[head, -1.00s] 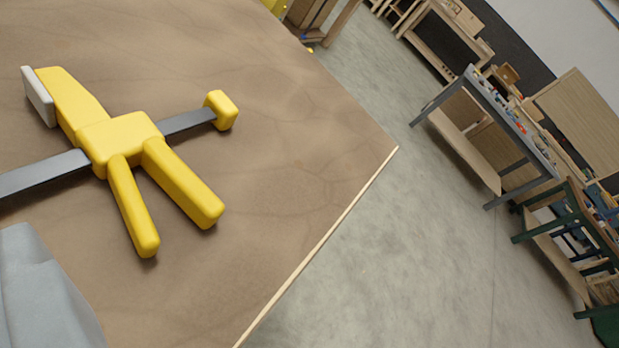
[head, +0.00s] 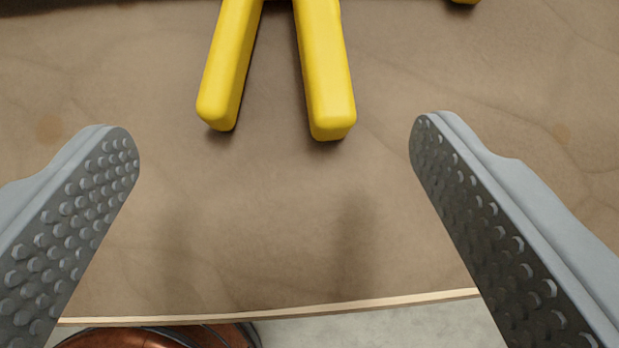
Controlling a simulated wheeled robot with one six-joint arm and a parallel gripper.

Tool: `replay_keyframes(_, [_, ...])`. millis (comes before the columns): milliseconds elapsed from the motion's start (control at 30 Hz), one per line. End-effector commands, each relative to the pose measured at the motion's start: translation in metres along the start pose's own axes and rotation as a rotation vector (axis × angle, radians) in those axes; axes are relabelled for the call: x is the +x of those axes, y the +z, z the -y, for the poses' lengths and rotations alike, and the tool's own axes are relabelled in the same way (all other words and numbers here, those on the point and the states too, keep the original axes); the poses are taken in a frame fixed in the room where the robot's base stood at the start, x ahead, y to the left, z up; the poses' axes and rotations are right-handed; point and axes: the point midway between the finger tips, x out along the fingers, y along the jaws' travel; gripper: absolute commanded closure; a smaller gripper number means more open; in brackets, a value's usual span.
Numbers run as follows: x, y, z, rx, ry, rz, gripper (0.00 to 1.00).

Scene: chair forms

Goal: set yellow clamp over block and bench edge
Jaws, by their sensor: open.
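The yellow clamp (head: 328,75) lies on the brown bench top (head: 270,215). Only its two handles show clearly, pointing down the picture from the top edge. A small yellow bit shows at the upper right; the rest of the clamp is out of view. My gripper (head: 276,145) is open and empty. Its two grey studded fingers stand wide apart on either side of the handles, a little nearer the bench edge, with the handle ends between and beyond the fingertips. The block is not in view.
The bench's pale front edge (head: 280,311) runs across the bottom of the view. Below it are grey floor and a rounded brown-orange object (head: 150,338), partly cut off. The bench top between the handles and the edge is clear.

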Motion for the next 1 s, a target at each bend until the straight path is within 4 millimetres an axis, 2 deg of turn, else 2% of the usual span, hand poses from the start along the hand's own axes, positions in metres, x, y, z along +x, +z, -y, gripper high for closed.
replay_keyframes(300, [0.052,0.000,0.001,-0.001,-0.001,0.002,0.20])
replay_keyframes(500, [0.075,0.000,0.000,0.001,0.000,0.001,0.20])
replay_keyframes(700, [0.086,0.000,0.000,0.000,0.001,0.000,0.20])
replay_keyframes(1000, [0.087,0.000,0.000,0.000,0.001,0.000,0.20])
